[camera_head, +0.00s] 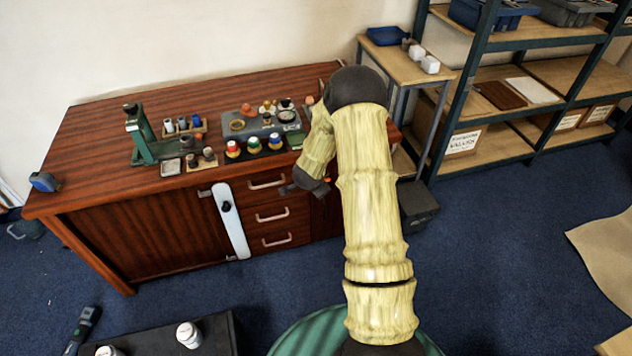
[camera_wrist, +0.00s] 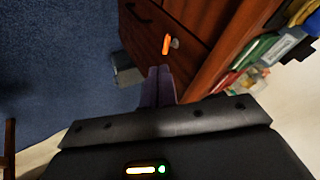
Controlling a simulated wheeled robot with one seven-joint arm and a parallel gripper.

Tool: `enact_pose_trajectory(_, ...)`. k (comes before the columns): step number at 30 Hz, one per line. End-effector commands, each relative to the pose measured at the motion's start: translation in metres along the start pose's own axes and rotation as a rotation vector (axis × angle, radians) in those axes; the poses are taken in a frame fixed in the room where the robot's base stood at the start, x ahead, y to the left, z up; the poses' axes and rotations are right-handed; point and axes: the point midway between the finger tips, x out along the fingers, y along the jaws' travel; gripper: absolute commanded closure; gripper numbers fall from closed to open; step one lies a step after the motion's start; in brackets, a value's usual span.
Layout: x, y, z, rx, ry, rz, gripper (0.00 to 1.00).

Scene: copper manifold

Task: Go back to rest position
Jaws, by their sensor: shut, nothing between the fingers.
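My arm reaches out over the front of the brown wooden workbench (camera_head: 85,160) in the head view. My gripper (camera_wrist: 158,72) shows in the wrist view with its two dark fingers together and nothing between them. In the head view the dark gripper is partly hidden behind my arm, in front of the bench beside the drawers (camera_head: 272,214).
The bench top carries a green press (camera_head: 141,140), several small pots and a grey tray. A white strip (camera_head: 231,222) hangs on the cabinet front. A dark box (camera_head: 418,207) stands on the blue floor to the right. Shelving (camera_head: 500,150) stands at the back right.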

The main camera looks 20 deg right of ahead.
Motion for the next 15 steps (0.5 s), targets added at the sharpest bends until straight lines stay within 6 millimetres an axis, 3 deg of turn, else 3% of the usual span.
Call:
enact_pose_trajectory(11, -0.001, -0.002, 0.002, -0.007, -0.004, -0.004, 1.0)
enact_pose_trajectory(15, -0.017, -0.011, 0.006, -0.06, -0.03, -0.027, 1.0)
